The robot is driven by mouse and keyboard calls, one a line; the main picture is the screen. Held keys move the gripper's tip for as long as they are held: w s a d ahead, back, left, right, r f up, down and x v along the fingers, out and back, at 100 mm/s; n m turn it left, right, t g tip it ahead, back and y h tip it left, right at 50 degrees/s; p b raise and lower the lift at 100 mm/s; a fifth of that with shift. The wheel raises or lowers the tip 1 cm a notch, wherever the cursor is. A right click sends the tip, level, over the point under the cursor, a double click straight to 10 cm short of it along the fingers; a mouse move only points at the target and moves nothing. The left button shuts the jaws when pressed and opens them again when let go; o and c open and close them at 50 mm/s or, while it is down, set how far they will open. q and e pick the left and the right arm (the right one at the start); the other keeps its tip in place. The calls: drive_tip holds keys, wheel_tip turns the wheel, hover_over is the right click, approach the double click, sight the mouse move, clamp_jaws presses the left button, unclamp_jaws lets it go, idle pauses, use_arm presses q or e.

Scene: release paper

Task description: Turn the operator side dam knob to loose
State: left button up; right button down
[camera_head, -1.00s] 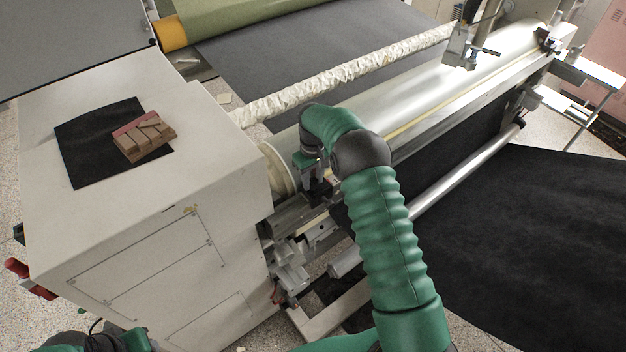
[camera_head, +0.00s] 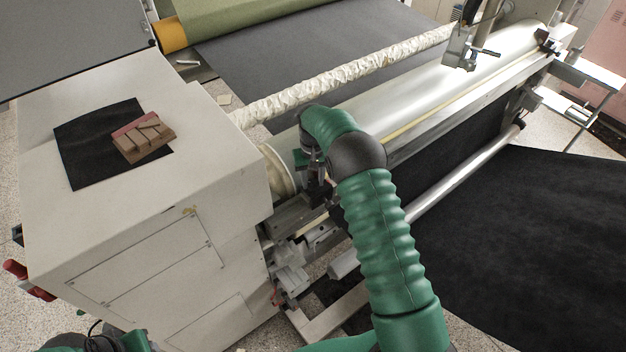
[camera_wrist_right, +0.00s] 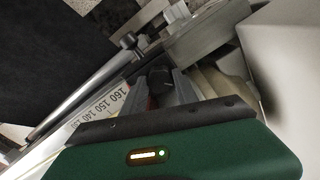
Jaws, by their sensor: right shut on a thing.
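The side dam knob looks like a small black knob (camera_wrist_right: 160,78) in the right wrist view. It sits between the fingers of my right gripper (camera_wrist_right: 160,88), which is shut on it. In the head view my right gripper (camera_head: 318,194) points down at the near left end of the long metal roller (camera_head: 400,97), beside the white cabinet. The knob is hidden there behind my wrist and fingers. The knob's exact turn angle cannot be read. My left gripper is out of view; only part of my left arm shows at the bottom left.
The white cabinet (camera_head: 222,140) stands close left of my right gripper, with a black sheet (camera_head: 80,150) and brown blocks (camera_head: 143,138) on top. A scale with numbers (camera_wrist_right: 105,110) runs beside the gripper. Black material (camera_head: 520,240) spreads at the right.

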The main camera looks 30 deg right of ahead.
sight(312, 182)
drive_tip(key=shift+w+r, duration=0.25)
drive_tip(key=c, duration=1.3)
unclamp_jaws()
drive_tip(key=o, duration=0.4)
drive_tip(key=shift+f, duration=0.2)
drive_tip(key=shift+c, duration=0.2)
drive_tip(key=shift+s, duration=0.1)
wheel_tip(312, 182, up, 17)
drive_tip(key=b, duration=0.1)
drive_tip(key=shift+f+b, duration=0.15)
drive_tip(key=shift+b, duration=0.25)
